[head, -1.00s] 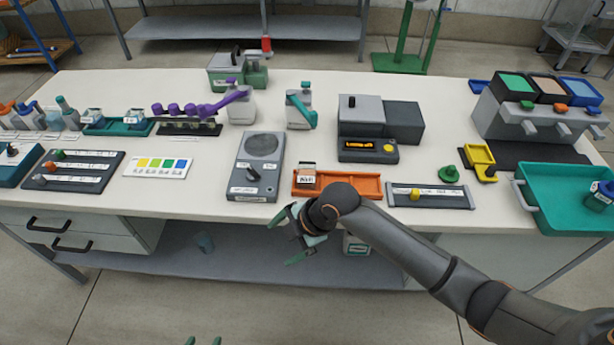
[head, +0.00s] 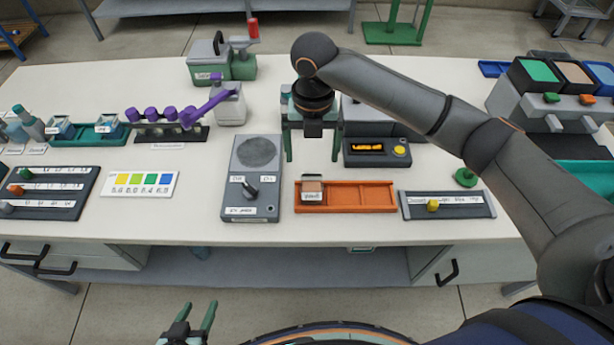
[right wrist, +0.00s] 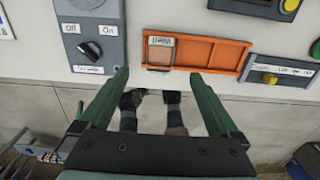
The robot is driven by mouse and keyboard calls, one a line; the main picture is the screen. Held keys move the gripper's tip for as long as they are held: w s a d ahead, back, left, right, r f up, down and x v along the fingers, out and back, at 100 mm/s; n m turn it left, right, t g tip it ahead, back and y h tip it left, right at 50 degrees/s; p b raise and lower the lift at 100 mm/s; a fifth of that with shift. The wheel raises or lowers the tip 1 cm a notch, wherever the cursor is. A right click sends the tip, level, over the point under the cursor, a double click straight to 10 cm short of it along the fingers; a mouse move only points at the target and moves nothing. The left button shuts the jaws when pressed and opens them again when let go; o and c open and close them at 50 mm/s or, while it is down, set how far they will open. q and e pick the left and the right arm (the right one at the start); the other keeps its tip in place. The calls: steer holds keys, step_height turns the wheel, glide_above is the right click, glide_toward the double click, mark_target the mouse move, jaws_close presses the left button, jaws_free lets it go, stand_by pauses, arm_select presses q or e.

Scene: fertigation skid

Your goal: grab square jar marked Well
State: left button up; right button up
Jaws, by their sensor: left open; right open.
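The square jar marked Well (head: 312,191) stands in the left end of the orange tray (head: 365,197). It has a pale brownish top and a white label; in the right wrist view the jar (right wrist: 160,52) shows its label upside down, reading "Well". My right gripper (head: 312,152) is open and empty, pointing down above the table behind the jar in the head view. In the right wrist view its fingers (right wrist: 160,76) are spread to either side of the jar, not touching it. My left gripper (head: 199,308) is open and empty, low in front of the table.
A grey device with an On/Off knob (head: 252,180) stands left of the tray. A grey panel with a yellow knob (head: 447,204) lies to its right. A box with an orange display (head: 378,152) is behind. Other square jars stand in a green rack (head: 85,139).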

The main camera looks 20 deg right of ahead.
glide_toward(312, 186)
steer(key=s, duration=0.2)
steer(key=shift+a+f, duration=0.2)
steer(key=shift+f, duration=1.55)
steer(key=shift+a+f, duration=0.15)
steer(key=shift+f, duration=1.55)
steer(key=shift+c, duration=0.4)
steer(key=c, duration=1.4)
steer(key=shift+r, duration=0.1)
steer(key=shift+c, duration=0.2)
